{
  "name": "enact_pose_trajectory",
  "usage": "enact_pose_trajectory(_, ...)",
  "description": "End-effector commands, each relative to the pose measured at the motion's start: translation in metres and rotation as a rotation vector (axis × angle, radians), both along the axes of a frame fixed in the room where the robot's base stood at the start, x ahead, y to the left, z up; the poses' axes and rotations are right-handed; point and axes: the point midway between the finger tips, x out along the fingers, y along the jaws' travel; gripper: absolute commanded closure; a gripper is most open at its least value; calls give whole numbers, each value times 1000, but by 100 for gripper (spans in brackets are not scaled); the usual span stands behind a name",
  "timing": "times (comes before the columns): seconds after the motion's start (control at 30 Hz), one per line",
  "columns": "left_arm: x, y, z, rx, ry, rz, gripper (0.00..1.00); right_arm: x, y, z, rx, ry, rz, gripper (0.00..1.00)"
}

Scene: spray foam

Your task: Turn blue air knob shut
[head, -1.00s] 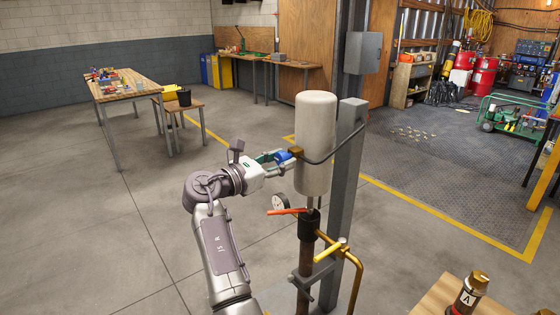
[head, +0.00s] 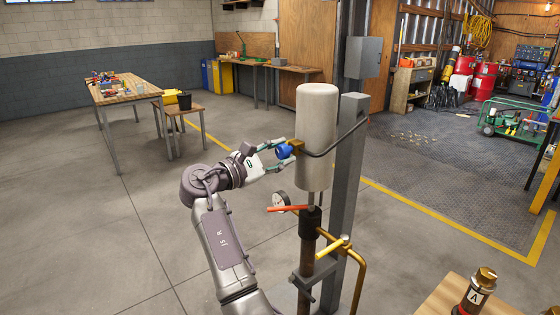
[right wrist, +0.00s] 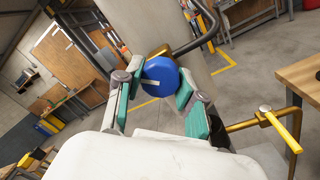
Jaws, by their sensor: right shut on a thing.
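The blue air knob (head: 284,152) sits on a small brass fitting (head: 297,146) at the side of the pale upright cylinder (head: 317,140). In the right wrist view the round blue knob (right wrist: 160,74) faces me and has a short pale mark on it. My right gripper (head: 284,153) reaches it from the left. Its two green-padded fingers stand on either side of the knob, and the right gripper (right wrist: 161,84) is shut on it. My left gripper is not in view.
A grey post (head: 345,200) with a hose stands behind the cylinder. Below are a gauge (head: 280,201), a red lever (head: 290,208) and a yellow-handled valve (head: 330,248).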

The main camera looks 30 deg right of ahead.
Motion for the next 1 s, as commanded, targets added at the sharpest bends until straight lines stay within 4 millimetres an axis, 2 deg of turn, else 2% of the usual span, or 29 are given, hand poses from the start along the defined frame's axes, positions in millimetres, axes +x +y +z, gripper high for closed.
enact_pose_trajectory(0.03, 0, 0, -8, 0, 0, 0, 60, 0, -1, -3, 1, -47, -1, 97)
enact_pose_trajectory(0.6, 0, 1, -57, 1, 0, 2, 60, 1, 0, -2, 43, -578, 0, 97)
enact_pose_trajectory(1.0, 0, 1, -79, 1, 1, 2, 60, 1, 0, 1, 63, -830, 1, 97)
